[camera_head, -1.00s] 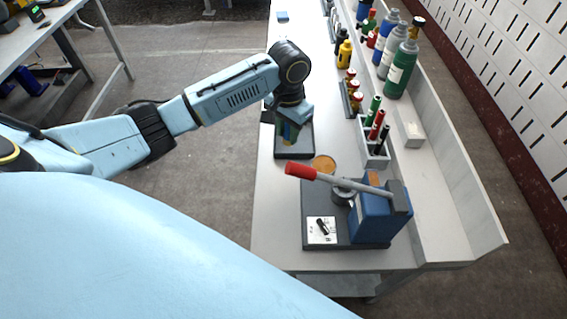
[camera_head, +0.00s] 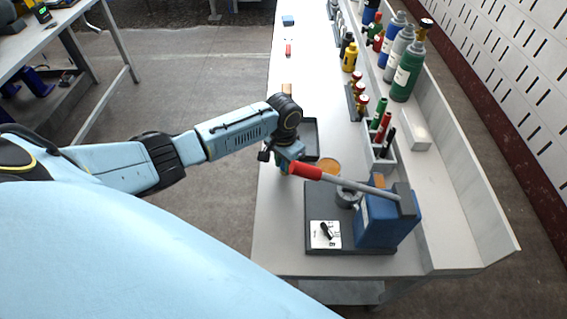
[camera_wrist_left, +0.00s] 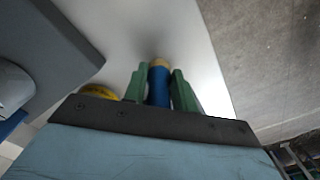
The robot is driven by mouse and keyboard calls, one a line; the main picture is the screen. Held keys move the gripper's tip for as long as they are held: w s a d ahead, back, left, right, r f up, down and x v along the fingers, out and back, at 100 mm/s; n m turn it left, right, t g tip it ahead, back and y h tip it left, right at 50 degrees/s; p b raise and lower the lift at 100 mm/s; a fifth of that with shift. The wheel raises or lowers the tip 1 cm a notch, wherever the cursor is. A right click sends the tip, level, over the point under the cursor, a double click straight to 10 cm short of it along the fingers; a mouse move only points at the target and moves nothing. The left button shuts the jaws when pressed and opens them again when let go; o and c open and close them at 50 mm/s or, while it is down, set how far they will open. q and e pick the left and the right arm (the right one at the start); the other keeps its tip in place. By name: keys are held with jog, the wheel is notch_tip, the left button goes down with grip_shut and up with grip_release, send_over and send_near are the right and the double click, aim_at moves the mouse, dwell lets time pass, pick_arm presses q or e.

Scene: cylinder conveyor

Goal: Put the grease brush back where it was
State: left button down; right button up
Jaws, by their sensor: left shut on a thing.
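My left gripper (camera_head: 284,165) is over the near-left part of the bench, left of the orange round tin (camera_head: 330,166). In the left wrist view its green fingers (camera_wrist_left: 160,88) are shut on a blue piece with a tan end, which looks like the grease brush (camera_wrist_left: 158,87). The brush is mostly hidden by the gripper in the head view. The tin's yellow edge (camera_wrist_left: 98,91) shows left of the fingers in the wrist view. My right gripper is not in view.
A press with a red-tipped lever (camera_head: 306,171) and blue body (camera_head: 386,220) stands close right of the gripper. A dark tray (camera_head: 312,135) lies just beyond it. Bottles (camera_head: 408,72) and a marker holder (camera_head: 383,168) line the right side. The bench's left edge is near.

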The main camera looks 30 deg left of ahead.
pick_arm(q)
jog(key=c, duration=1.1)
grip_release()
notch_tip(320, 180, up, 12)
jog(key=shift+r+p, duration=0.1)
jog(key=shift+p, duration=1.1)
